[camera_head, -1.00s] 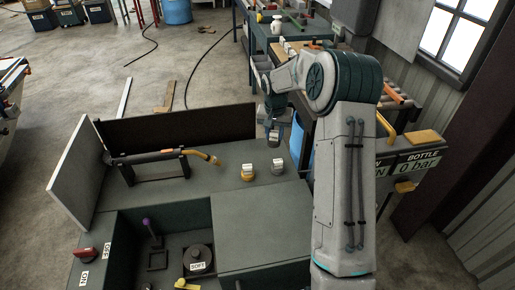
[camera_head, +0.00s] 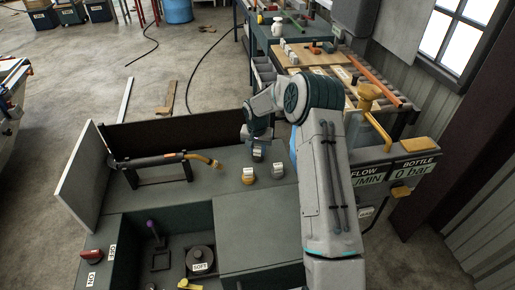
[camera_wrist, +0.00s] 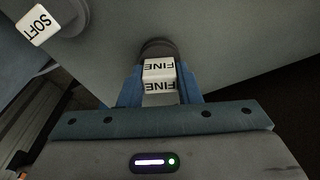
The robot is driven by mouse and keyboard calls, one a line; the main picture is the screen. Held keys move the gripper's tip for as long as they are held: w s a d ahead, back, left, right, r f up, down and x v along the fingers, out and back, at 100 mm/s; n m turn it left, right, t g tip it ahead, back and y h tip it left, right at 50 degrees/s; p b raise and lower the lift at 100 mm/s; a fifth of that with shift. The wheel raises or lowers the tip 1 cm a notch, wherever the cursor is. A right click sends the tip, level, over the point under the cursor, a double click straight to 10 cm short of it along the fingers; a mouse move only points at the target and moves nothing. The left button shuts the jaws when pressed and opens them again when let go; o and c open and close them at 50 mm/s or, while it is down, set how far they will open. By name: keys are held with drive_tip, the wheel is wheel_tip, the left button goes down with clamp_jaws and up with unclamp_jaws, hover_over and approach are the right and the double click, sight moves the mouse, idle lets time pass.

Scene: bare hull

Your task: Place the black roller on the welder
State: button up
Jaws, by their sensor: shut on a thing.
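My gripper (camera_head: 256,138) is over the far part of the green-grey welder top (camera_head: 225,157), beside two other small rollers. It is shut on a small black roller (camera_wrist: 158,47) with white FINE labels, seen between the blue fingers in the wrist view. The held roller's label also shows in the head view (camera_head: 257,154). Whether it touches the welder top is hard to tell. A yellow-brown roller (camera_head: 248,180) and a grey roller (camera_head: 278,175) stand on the top with white labels.
A torch on a black stand (camera_head: 150,161) lies left on the welder top, with raised panels at left and back. A red switch (camera_head: 92,257) is at front left. A flow and bottle gauge panel (camera_head: 390,172) stands right. Benches (camera_head: 310,58) are behind.

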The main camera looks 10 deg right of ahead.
drive_tip(key=shift+f, duration=0.25)
drive_tip(key=o, duration=1)
drive_tip(key=shift+r, duration=0.1)
drive_tip(key=shift+r, duration=0.1)
